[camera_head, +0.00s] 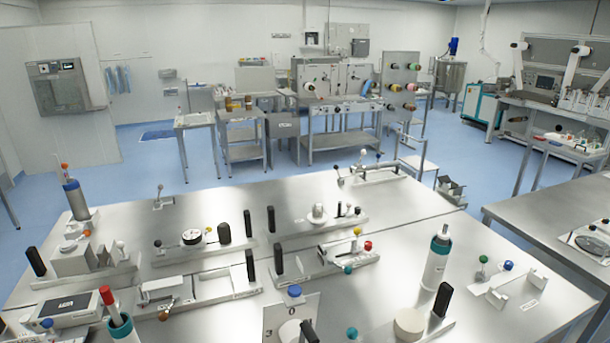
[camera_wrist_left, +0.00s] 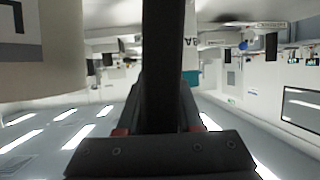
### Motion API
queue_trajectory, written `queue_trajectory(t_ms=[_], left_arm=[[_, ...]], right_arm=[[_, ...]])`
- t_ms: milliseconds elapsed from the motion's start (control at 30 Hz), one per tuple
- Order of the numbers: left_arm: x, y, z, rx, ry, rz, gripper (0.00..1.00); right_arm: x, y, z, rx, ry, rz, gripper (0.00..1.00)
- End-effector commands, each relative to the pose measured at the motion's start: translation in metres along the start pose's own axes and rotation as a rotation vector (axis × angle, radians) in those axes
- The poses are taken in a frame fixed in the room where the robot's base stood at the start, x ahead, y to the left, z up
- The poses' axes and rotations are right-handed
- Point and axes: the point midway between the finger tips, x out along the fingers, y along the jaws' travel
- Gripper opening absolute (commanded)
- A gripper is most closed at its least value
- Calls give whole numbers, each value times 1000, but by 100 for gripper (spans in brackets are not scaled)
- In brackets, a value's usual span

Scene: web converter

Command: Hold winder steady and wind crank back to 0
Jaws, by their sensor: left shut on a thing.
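In the left wrist view, which looks upside down, my left gripper (camera_wrist_left: 162,95) is shut on an upright black bar handle (camera_wrist_left: 163,45). A large cream cylinder (camera_wrist_left: 45,65) stands close beside it. In the head view, a pale panel (camera_head: 275,318) with a round dial marked 0 sits at the bottom edge, with a black grip (camera_head: 308,332) in front of it, cut off by the frame. A cream disc (camera_head: 408,322) lies to the right, beside a black upright handle (camera_head: 441,300). Neither arm shows in the head view. I cannot tell which handle is held.
The steel table (camera_head: 400,255) carries several fixtures with black handles and coloured knobs. A white bottle with teal bands (camera_head: 436,262) stands right of the middle. A teal cup with a red-capped tool (camera_head: 120,328) stands front left. Another steel bench (camera_head: 540,215) is at right.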

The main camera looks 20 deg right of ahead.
Motion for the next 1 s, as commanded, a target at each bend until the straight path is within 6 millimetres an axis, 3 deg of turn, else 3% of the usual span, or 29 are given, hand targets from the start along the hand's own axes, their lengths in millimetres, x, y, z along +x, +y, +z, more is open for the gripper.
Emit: queue_trajectory(t_ms=[500, 533, 700, 1000], left_arm=[[-3, 0, -8, -6, 7, 2, 0], [-3, 0, -8, -6, 7, 2, 37], [-2, 0, -8, -4, 5, 1, 68], [-2, 0, -7, -2, 2, 1, 70]], right_arm=[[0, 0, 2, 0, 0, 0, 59], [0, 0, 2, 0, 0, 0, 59], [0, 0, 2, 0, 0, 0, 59], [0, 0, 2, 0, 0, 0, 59]])
